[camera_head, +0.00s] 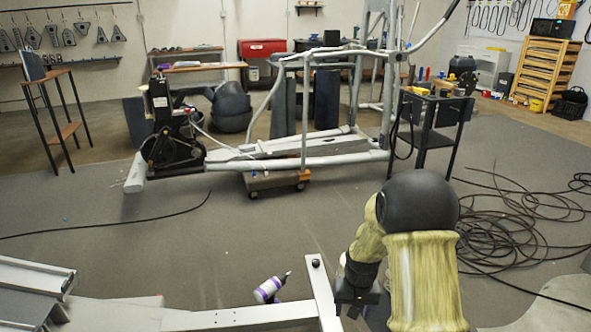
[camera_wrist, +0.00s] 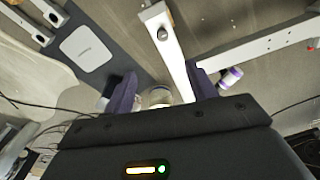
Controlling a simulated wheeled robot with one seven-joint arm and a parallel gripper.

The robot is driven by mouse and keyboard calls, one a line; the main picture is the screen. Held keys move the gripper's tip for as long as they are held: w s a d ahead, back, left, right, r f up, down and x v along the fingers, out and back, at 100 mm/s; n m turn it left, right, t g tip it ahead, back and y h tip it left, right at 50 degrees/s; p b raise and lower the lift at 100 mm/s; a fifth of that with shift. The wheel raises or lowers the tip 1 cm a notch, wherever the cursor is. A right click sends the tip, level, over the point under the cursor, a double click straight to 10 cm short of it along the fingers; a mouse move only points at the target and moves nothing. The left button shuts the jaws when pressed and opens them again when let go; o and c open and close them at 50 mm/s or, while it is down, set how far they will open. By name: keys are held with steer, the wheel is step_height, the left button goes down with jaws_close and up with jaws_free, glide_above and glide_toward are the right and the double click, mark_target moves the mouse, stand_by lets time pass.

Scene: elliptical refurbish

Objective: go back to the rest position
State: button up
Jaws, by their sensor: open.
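My gripper (camera_head: 358,296) is at the lower middle right of the head view, hanging low beside a white metal beam (camera_head: 322,292). In the wrist view my gripper (camera_wrist: 163,92) shows two purple fingers spread apart, so it is open. A pale round object (camera_wrist: 157,97) shows behind the gap between the fingers; I cannot tell what it is. Nothing is visibly clamped. A white and purple cylindrical item (camera_head: 268,289) lies left of the beam; it also shows right of the fingers in the wrist view (camera_wrist: 230,77).
An elliptical trainer frame (camera_head: 290,150) stands on the floor ahead, partly over a low wheeled dolly (camera_head: 275,182). A black cart (camera_head: 430,130) with tools stands right of it. Black cable coils (camera_head: 510,225) cover the floor at right. Open grey floor lies in the middle.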

steer(key=s+r+t, duration=0.2)
steer(key=s+r, duration=1.1)
steer(key=s, duration=0.4)
steer(key=w+p+v, duration=0.2)
steer(key=p+v, duration=0.9)
steer(key=w+r+p+v, duration=0.1)
steer(key=w+p+v, duration=0.2)
steer(key=p+v, duration=0.8)
steer(key=w+r+p+v, duration=0.1)
steer(key=w+p+v, duration=0.2)
steer(key=p+v, duration=0.9)
steer(key=shift+w+n+p, duration=0.25)
steer(key=shift+n+p, duration=0.15)
steer(key=shift+p, duration=0.25)
